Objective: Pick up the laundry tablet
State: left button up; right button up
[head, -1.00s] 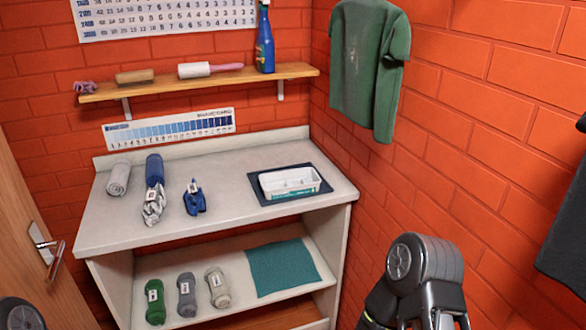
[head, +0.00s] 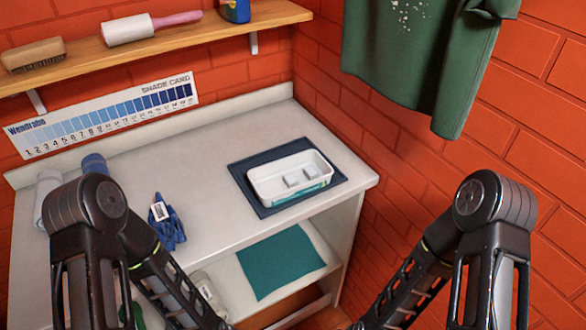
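The tub stands on a dark blue mat (head: 246,190) at the right of the worktop. I cannot tell which tablet the task means. My two arms rise at the lower left and lower right, and their forearms run down out of the picture. Neither gripper is in view.
A blue item with a white tag (head: 167,225) lies left of the mat on the worktop (head: 205,165). A green shirt (head: 420,60) hangs on the right wall. A teal cloth (head: 280,262) lies on the lower shelf.

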aim_at(289, 178)
jog(key=i+j+z, duration=0.1)
jog(key=z, duration=1.15)
jog(key=k+l+z, duration=0.2)
jog(key=l, duration=0.65)
